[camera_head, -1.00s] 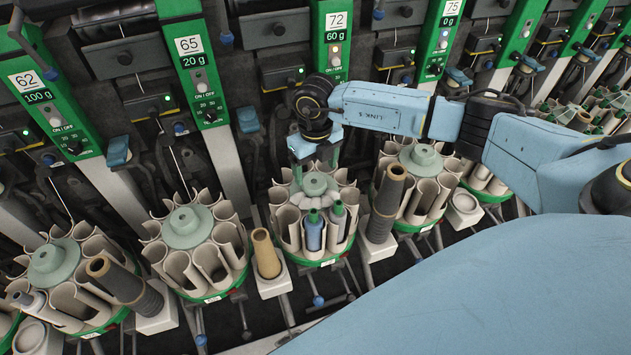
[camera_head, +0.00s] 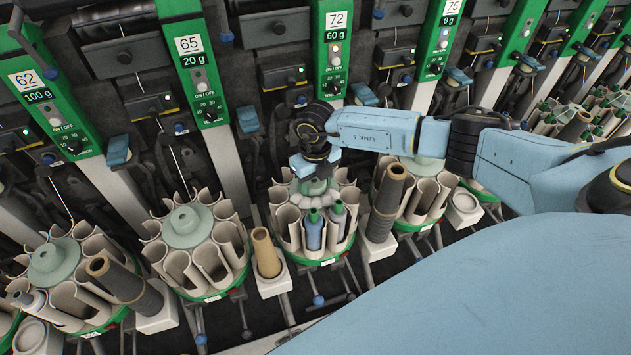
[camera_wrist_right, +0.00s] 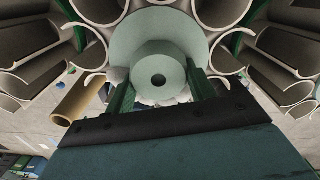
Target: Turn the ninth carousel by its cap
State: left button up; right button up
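The carousel under my right arm (camera_head: 347,245) stands below the panel marked 72. It has cream cups around a pale green round cap (camera_head: 320,187). Two blue-grey bobbins with green tops (camera_head: 314,232) stand in its front cups. My right gripper (camera_head: 314,172) is over this cap, pointing down, its fingers mostly hidden in the head view. In the right wrist view, the green fingers (camera_wrist_right: 158,82) stand apart on either side of the cap's raised hub (camera_wrist_right: 158,65). I see no clear grip on it. My left gripper is out of view.
Similar carousels stand on the left (camera_head: 188,228) and right (camera_head: 424,165). A tan tube (camera_head: 264,250) and a dark tube (camera_head: 386,203) stand in holders close beside the carousel. Green panels (camera_head: 334,50) rise behind.

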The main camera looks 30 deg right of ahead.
jog(key=c, duration=0.6)
